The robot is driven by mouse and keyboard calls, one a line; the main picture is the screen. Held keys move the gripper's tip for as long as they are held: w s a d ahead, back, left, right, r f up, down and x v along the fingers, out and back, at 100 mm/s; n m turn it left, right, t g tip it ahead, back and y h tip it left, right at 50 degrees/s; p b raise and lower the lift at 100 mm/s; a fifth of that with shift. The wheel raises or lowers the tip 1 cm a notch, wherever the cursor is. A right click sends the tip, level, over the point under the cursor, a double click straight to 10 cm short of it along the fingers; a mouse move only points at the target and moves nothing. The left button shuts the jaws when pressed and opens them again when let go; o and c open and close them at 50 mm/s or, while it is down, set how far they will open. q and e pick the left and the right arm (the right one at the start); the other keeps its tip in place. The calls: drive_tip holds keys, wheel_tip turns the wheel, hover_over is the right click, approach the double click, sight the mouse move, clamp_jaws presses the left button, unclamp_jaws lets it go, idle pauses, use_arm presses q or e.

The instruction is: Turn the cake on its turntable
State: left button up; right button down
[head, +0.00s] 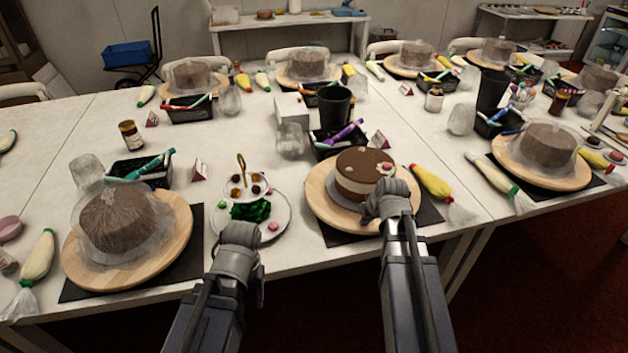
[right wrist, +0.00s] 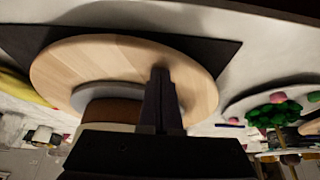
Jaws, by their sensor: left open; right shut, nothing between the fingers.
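The brown cake (head: 365,167) has a pale band and a decorated top. It sits on a grey board on the round wooden turntable (head: 325,203). My right gripper (head: 372,207) is at the front right of the cake, over the turntable. In the right wrist view the shut fingers (right wrist: 160,82) reach over the bare wood of the turntable (right wrist: 75,62), beside the cake's lower side (right wrist: 110,110). I cannot tell whether they touch the wood. My left gripper (head: 240,238) is open at the front edge of a plated stand, apart from the turntable; its fingertips are mostly hidden.
The tiered stand (head: 280,222) with sweets and green decoration is left of the turntable. A wrapped cake (head: 118,220) on another turntable stands further left. A yellow piping bag (head: 430,182) lies right of the turntable, and a black basket (head: 335,147) stands behind it.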

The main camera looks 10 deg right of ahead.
drive_tip(key=shift+s+d, duration=0.2)
drive_tip(key=shift+d, duration=1.4)
drive_tip(key=shift+s+d, duration=0.15)
drive_tip(key=shift+d, duration=1.4)
drive_tip(key=shift+r, duration=0.1)
wheel_tip(320, 180, up, 3)
drive_tip(key=p, duration=0.3)
drive_tip(key=shift+f, duration=0.2)
